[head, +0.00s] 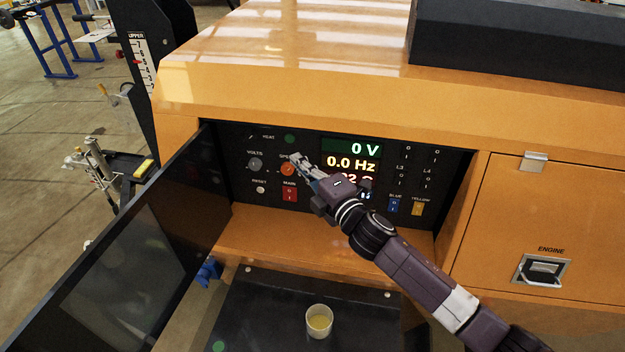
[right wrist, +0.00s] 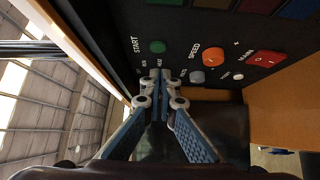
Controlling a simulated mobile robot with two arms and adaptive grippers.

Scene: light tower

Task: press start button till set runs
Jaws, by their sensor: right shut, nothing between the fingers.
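The green start button (head: 289,139) is at the top of the black control panel (head: 232,160); in the right wrist view the button (right wrist: 158,47) sits beside the word START. My right gripper (head: 297,158) is shut and empty. Its tips are just below the button in the head view, and the gripper (right wrist: 160,76) shows close to it in the right wrist view. I cannot tell whether the tips touch the panel. The button is uncovered. The display (head: 352,149) reads 0 V and 0.0 Hz. My left gripper is not in view.
An orange speed knob (head: 287,169), a grey volts knob (head: 255,164) and a red main switch (head: 290,194) are close by. The open dark door (head: 130,260) stands left of the recess. A cup (head: 319,321) stands on the dark surface below.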

